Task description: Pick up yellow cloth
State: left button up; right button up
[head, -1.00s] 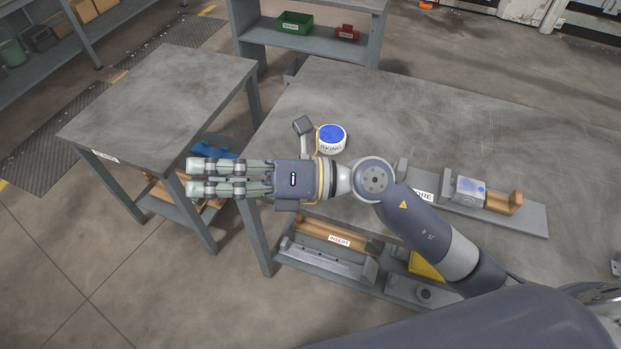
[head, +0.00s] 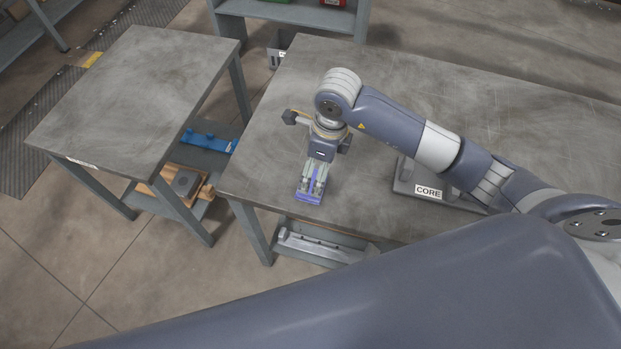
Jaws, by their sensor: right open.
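No yellow cloth can be made out in the head view now. My right gripper (head: 311,187) points down toward the front of the grey table (head: 270,130), near its left end. Its fingers are open. A small blue-purple piece (head: 309,199) shows at the fingertips; I cannot tell what it is or whether it touches them. The masking jar is not visible, and my right wrist covers part of the tabletop. My left gripper is not in view.
A fixture labelled CORE (head: 428,191) stands on the table, right of my gripper. A second table (head: 130,90) at left has a bare top, with a blue part (head: 208,140) on its lower shelf. A grey bar (head: 320,247) lies on the shelf below.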

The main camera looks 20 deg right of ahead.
aim_at(312, 182)
jog(key=shift+w+a+f, duration=0.1)
jog(key=shift+a+f, duration=0.05)
jog(key=shift+f, duration=0.7)
jog(key=shift+w+f+p, duration=0.1)
jog(key=shift+f+p, duration=0.2)
jog(key=shift+f, duration=0.1)
jog(key=f, duration=0.1)
jog(key=f+p, duration=0.1)
jog(key=f, duration=0.1)
jog(key=shift+a+f+p, duration=0.2)
jog(key=shift+a+p, duration=0.1)
jog(key=shift+a, duration=0.1)
jog(key=shift+w+f, duration=0.1)
jog(key=shift+f, duration=0.45)
jog(key=shift+w+f, duration=0.1)
jog(key=shift+c, duration=1.4)
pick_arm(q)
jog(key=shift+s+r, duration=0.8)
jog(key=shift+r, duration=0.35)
pick_arm(e)
jog(key=c, duration=0.9)
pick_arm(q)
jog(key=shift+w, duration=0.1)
